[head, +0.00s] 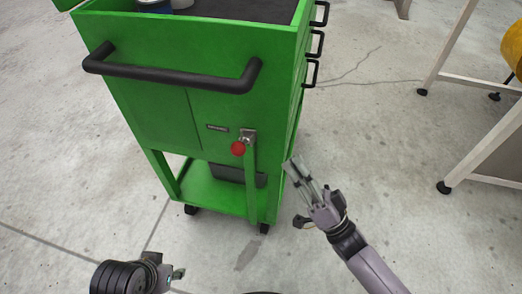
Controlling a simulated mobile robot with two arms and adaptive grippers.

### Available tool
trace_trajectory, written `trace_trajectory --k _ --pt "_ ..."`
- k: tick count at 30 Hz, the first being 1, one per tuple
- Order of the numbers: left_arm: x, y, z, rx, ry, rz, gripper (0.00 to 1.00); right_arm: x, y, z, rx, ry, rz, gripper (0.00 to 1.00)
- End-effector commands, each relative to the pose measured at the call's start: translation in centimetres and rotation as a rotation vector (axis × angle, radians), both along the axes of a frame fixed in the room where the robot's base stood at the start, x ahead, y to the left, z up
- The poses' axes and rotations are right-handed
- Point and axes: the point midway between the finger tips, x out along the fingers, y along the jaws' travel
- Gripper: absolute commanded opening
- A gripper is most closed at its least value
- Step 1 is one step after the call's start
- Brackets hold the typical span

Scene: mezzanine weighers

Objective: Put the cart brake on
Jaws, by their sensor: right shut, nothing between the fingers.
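The green cart (155,110) stands in the middle of the head view, with a black push handle (170,74) across its near end. A small metal bracket with a red knob (238,148) sits on that end, near the right corner; I take it for the brake control. The knob points down and left of the bracket. My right gripper (294,168) is shut and empty, to the right of the knob and apart from it. My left gripper (178,274) is low in the view, in front of the cart; its fingers are too small to read.
The cart has a lower shelf (206,194), dark casters (191,209) and black drawer pulls on its right side. A can (155,5) stands on its top. White-framed tables (452,180) stand at the right. The concrete floor between is clear.

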Motion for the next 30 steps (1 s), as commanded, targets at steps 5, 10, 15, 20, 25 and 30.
trace_trajectory --k 5,10,15,20,25,30 --pt "-0.2 0.1 0.5 0.0 -0.003 0.0 0.4 -0.5 0.1 0.6 0.018 -0.021 0.023 0.0" --pt "-0.2 0.0 0.5 0.0 -0.003 0.0 0.4 -0.4 0.1 0.6 0.017 -0.019 0.022 0.0" --pt "-0.2 0.0 0.5 0.0 -0.003 0.0 0.4 -0.2 0.3 0.9 0.018 -0.02 0.021 0.0" --pt "-0.2 0.0 0.6 0.0 -0.003 0.0 0.4 0.9 1.4 2.3 0.02 -0.022 0.021 0.0" --pt "-0.2 0.0 0.6 0.0 -0.004 0.0 0.4 3.0 3.3 4.6 0.02 -0.023 0.02 0.0" --pt "-0.2 0.0 0.7 0.0 -0.004 0.0 0.4 5.0 5.3 6.8 0.02 -0.021 0.021 0.0"
